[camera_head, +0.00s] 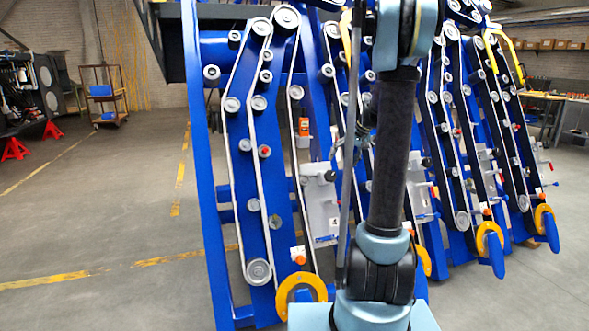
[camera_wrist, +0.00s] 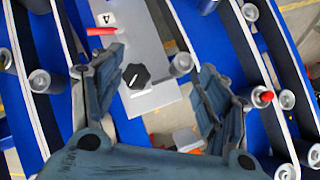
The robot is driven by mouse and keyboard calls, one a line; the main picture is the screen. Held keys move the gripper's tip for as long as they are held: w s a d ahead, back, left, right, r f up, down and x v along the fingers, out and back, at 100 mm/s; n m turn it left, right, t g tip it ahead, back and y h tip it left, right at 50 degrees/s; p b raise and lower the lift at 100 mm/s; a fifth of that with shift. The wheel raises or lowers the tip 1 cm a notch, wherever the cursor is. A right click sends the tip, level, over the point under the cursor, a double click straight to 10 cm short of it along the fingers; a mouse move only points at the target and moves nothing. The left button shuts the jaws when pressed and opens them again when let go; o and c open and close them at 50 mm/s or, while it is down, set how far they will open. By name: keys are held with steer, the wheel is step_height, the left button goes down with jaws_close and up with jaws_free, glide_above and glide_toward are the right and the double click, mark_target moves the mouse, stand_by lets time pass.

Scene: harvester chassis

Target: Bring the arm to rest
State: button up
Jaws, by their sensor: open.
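My arm (camera_head: 388,150) stands nearly upright in front of the blue harvester chassis (camera_head: 213,200) in the head view. My gripper is not clearly seen there. In the wrist view my gripper (camera_wrist: 160,98) is open, with its two dark fingers spread wide and no object held between them. Behind the fingers is a grey plate (camera_wrist: 140,45) with a black knob (camera_wrist: 135,76), a red-handled part (camera_wrist: 101,31) and a label marked 4. I cannot tell whether the fingers touch anything.
Belts and rollers (camera_head: 258,271) cover the chassis, and yellow-orange rings (camera_head: 301,283) sit along its lower edge. A wheeled cart (camera_head: 104,95) stands at the back left. A workbench (camera_head: 543,97) is at the right. The floor at the left (camera_head: 110,220) is clear.

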steer(key=s+a+g+h, duration=0.1)
steer(key=s+a, duration=0.1)
steer(key=s, duration=1)
steer(key=s+a+h, duration=0.1)
steer(key=s+a, duration=0.1)
steer(key=s, duration=1)
steer(key=s+f+h, duration=0.1)
steer(key=s+f, duration=0.4)
steer(key=s, duration=0.4)
steer(key=s+d+f+n+h, duration=0.1)
steer(key=s+f, duration=0.4)
steer(key=s, duration=0.5)
steer(key=shift+d+f+h, duration=0.15)
steer(key=shift+d+h, duration=0.05)
steer(key=shift+h, duration=0.2)
steer(key=shift+w+f, duration=0.2)
steer(key=shift+w, duration=0.25)
